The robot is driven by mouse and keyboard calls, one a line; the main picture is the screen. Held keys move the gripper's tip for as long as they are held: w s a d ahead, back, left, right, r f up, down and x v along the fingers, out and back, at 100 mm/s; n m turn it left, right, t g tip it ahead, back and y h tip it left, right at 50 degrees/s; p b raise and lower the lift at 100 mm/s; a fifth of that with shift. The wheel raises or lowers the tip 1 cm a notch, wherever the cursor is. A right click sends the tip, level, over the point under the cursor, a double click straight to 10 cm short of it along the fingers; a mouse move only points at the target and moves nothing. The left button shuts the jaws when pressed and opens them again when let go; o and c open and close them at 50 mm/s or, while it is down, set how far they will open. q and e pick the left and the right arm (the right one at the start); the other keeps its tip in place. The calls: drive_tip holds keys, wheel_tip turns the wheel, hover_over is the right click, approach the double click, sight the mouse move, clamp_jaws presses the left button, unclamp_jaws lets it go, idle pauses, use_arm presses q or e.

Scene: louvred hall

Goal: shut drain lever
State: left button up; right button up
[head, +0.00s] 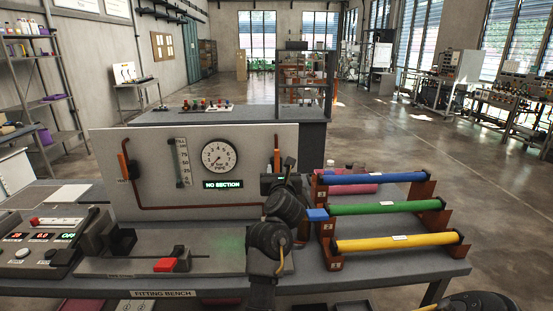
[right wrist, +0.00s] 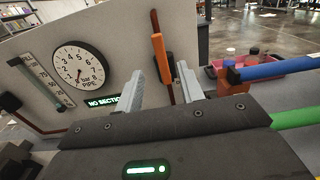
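Two upright orange levers stand on the pale gauge panel, one at its left (head: 123,165) and one at its right (head: 277,157). I cannot read which is marked drain. My right gripper (head: 279,176) is at the right lever and partly covers its lower end. In the right wrist view the fingers (right wrist: 157,68) are apart, with the orange handle (right wrist: 162,55) showing between them, farther off; contact cannot be told. The round pipe gauge (head: 219,156) has its needle low. The display below it (head: 223,184) reads NO SECTION. My left gripper is not in view.
Blue (head: 362,178), green (head: 388,207) and yellow (head: 398,242) tubes lie on a brown rack right of my right arm. A plate with a red block (head: 164,265) lies before the panel. A control box (head: 40,250) stands at left.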

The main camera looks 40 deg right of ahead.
sight(277, 159)
drive_tip(key=x, duration=0.7)
drive_tip(key=shift+b, duration=0.35)
drive_tip(key=shift+w+d+f+b, duration=0.1)
drive_tip(key=shift+w+d+b, duration=0.35)
drive_tip(key=shift+b, duration=0.2)
drive_tip(key=shift+w+d, duration=0.15)
drive_tip(key=shift+w, duration=0.2)
drive_tip(key=shift+c, duration=1)
clamp_jaws()
